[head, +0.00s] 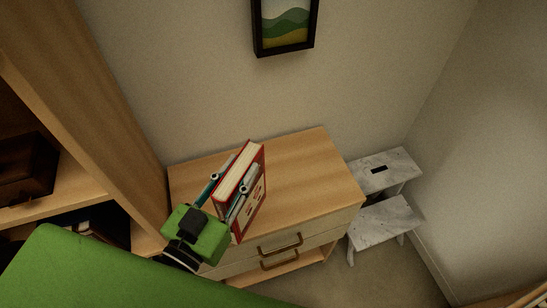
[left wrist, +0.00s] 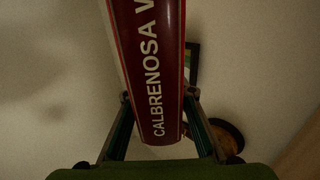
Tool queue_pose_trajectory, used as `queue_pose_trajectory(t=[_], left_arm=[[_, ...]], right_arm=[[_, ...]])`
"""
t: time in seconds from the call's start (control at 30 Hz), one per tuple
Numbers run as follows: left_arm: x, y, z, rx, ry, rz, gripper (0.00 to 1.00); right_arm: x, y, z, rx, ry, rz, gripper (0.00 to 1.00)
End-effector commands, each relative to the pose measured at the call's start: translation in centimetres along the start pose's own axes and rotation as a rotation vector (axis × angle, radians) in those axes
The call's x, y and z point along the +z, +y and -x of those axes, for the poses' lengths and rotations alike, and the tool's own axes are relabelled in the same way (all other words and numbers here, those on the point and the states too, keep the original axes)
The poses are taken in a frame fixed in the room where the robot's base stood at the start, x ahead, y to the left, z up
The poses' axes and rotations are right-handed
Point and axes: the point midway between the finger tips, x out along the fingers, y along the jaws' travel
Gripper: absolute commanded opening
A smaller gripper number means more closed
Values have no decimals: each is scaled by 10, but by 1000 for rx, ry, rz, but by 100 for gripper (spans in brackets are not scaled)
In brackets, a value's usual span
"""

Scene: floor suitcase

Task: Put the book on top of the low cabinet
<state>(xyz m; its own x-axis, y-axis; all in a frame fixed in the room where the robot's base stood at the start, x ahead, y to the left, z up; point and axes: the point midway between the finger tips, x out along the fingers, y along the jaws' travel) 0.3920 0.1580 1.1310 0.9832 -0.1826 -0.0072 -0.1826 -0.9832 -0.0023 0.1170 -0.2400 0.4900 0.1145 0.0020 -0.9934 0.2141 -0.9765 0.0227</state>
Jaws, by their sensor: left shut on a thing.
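The book (head: 252,190) has a red cover and pale page edges, and is held upright over the front left part of the low cabinet's wooden top (head: 305,180). Its lower end overlaps the cabinet's front edge in the head view; I cannot tell whether it touches the top. My left gripper (head: 228,184), green and black, is shut on the book, one finger on each side. In the left wrist view the book's dark red spine (left wrist: 150,65) with white letters stands between the fingers. My right gripper is not in view.
A tall wooden shelf (head: 85,100) stands close on the left, with a dark box (head: 24,168) in it. A marbled step stool (head: 385,220) stands right of the cabinet. A framed picture (head: 285,25) hangs above. The cabinet top's middle and right are clear.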

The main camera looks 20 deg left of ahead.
Motion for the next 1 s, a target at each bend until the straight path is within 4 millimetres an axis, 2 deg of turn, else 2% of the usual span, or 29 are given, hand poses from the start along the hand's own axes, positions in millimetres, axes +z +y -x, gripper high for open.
queue_pose_trajectory(t=[0.03, 0.17, 0.4, 0.57, 0.73, 0.8, 1.0], left_arm=[[-8, 1, 2, 4, 6, 1, 0], [-5, 1, -2, 7, 9, 1, 0], [15, -4, -36, 6, 16, 2, 0], [26, -7, -62, 6, 17, 2, 0], [38, -10, -89, 6, 15, 2, 0], [47, -11, -99, 7, 3, 1, 0], [74, -14, -123, 7, 6, 1, 0]], right_arm=[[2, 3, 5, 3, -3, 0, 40], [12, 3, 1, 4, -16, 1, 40], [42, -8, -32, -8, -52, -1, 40], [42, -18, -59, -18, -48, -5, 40], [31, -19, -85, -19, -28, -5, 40], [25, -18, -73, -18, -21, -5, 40], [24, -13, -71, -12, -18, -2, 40]])
